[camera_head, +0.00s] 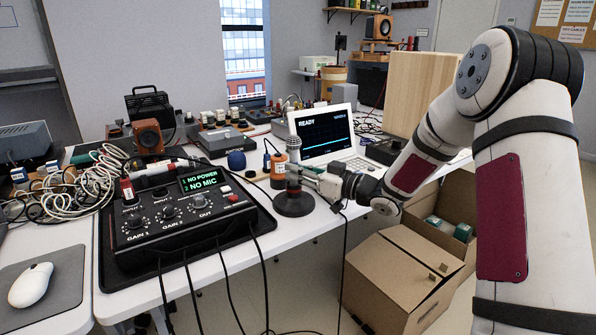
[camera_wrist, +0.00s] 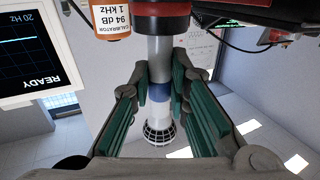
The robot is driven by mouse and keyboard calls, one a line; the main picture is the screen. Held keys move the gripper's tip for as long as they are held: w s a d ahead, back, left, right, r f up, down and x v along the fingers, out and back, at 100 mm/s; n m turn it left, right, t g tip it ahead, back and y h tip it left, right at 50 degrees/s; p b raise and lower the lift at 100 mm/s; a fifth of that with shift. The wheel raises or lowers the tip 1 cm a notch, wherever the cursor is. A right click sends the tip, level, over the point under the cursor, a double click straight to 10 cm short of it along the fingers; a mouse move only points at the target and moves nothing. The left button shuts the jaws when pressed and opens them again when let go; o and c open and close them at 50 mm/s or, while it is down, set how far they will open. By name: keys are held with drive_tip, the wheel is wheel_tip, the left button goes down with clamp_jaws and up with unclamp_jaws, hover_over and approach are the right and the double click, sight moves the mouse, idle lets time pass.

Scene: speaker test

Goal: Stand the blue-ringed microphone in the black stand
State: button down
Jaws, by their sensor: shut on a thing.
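The blue-ringed microphone (camera_head: 293,143) is upright above the black stand (camera_head: 294,206) in the head view. In the wrist view, which is upside down, its blue ring (camera_wrist: 158,92) sits between my green-padded fingers and its dark grille points to the picture's bottom. My gripper (camera_head: 298,173) is shut on the microphone's body; it also shows in the wrist view (camera_wrist: 158,95). The microphone's lower end meets the stand's black and red collar (camera_wrist: 150,9) in the wrist view. Whether it is seated inside or just in front of the collar I cannot tell.
An orange calibrator (camera_head: 278,172) stands close to the left of the stand, with a blue foam ball (camera_head: 236,161) farther left. A laptop (camera_head: 322,133) reading READY is behind. The mixer (camera_head: 180,212) reads NO POWER and NO MIC.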

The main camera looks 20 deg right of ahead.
drive_tip(key=c, duration=1.4)
unclamp_jaws()
drive_tip(key=shift+c, duration=0.2)
